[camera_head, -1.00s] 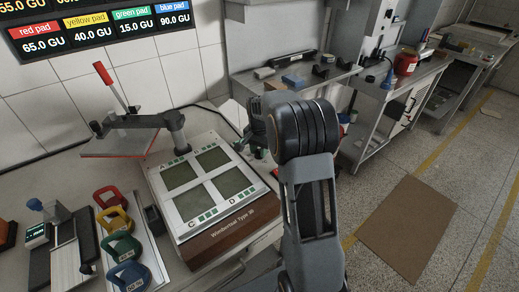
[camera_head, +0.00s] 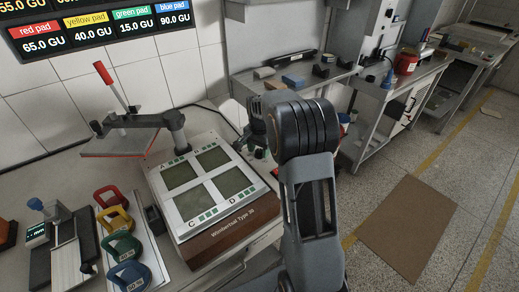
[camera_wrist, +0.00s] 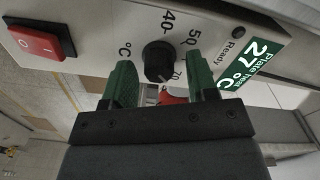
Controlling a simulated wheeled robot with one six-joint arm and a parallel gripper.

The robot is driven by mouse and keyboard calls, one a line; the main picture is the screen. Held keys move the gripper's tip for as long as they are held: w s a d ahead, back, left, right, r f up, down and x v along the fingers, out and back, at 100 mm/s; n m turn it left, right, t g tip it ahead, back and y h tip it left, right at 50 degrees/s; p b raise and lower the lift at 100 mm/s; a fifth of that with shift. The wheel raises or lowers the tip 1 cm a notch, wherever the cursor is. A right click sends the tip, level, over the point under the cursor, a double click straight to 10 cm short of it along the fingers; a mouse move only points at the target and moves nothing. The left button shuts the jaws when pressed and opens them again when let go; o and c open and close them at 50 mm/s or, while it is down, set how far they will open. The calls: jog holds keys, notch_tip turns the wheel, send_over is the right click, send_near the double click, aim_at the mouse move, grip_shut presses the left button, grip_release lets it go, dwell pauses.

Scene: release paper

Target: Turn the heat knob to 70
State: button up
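The heat knob (camera_wrist: 159,60) is a round black dial on a light control panel (camera_wrist: 105,18) in the wrist view. Scale marks 40, 50 and 70 and a °C sign stand around it. Its pointer is too dark to read for certain. My gripper (camera_wrist: 161,80) has green fingers, one on each side of the knob, with visible gaps; it is open and holds nothing. A green display (camera_wrist: 250,62) reads "Plate heat 27 °C". In the head view my gripper (camera_head: 251,149) is at the right side of the plate machine (camera_head: 215,228), and the knob is hidden.
A red O/I switch (camera_wrist: 40,38) and a dark "Ready" lamp (camera_wrist: 238,32) flank the knob on the panel. Coloured ring-handled weights (camera_head: 122,247) stand left of the machine. A lever-armed press (camera_head: 135,122) stands behind it. Open floor lies to the right.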

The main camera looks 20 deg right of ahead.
aim_at(259, 150)
notch_tip(259, 150, up, 14)
jog(key=shift+f, duration=0.1)
dwell(0.7)
dwell(0.5)
